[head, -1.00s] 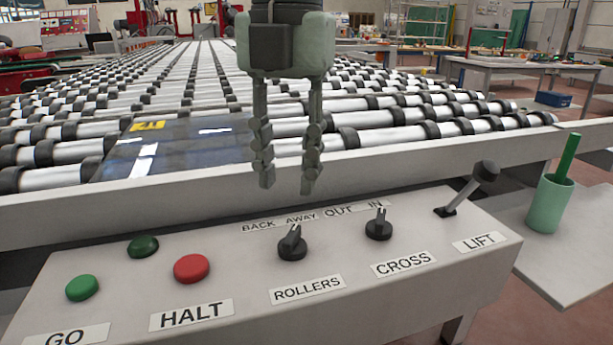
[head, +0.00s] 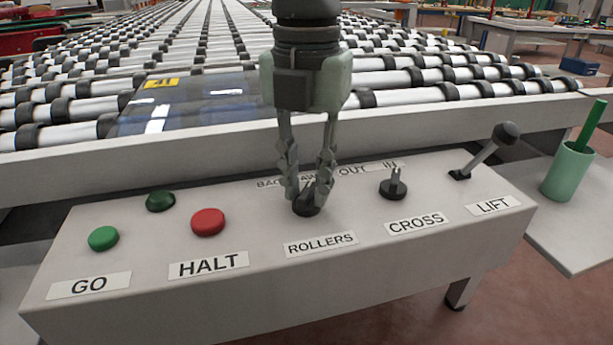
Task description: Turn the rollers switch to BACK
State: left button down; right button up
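The rollers switch (head: 306,208) is a black rotary knob on the sloped grey control panel, above the ROLLERS label (head: 321,243). My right gripper (head: 307,193) comes down from above with its fingers on either side of the knob. The fingers look apart; whether either one touches the knob I cannot tell. They hide most of the knob's pointer and part of the BACK and AWAY labels (head: 268,183) behind it. My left gripper is not in view.
To the right are the cross switch (head: 393,189) and the lift lever (head: 490,148). To the left are the red halt button (head: 208,222), green go button (head: 103,238) and a dark green lamp or button (head: 160,201). Behind, a dark glass sheet (head: 190,105) lies on the roller table.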

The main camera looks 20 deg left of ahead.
grip_shut()
